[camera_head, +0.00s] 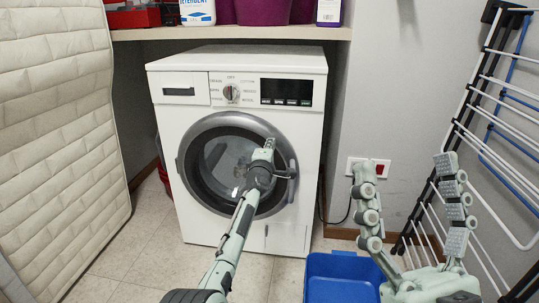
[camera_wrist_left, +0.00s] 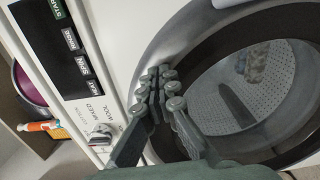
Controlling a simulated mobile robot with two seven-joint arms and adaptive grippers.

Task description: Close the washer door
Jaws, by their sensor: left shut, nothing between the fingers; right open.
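The white washer (camera_head: 172,120) stands under a shelf, with its round door (camera_head: 198,165) in a grey ring facing me. The door lies nearly flush with the front; I cannot tell whether it is latched. A handle sits at its right edge. My left gripper (camera_head: 264,146) is shut and empty in front of the door's right part, hiding some of it. The left wrist view shows its closed fingers (camera_wrist_left: 162,90) over the grey ring (camera_wrist_left: 190,40), with the perforated drum (camera_wrist_left: 225,105) beyond; contact is unclear. My right gripper (camera_head: 404,165) is open and empty, right of the washer.
A drying rack (camera_head: 490,120) leans at the right wall. A quilted pale mattress (camera_head: 55,130) stands at the left. The shelf (camera_head: 270,34) above holds detergent and containers.

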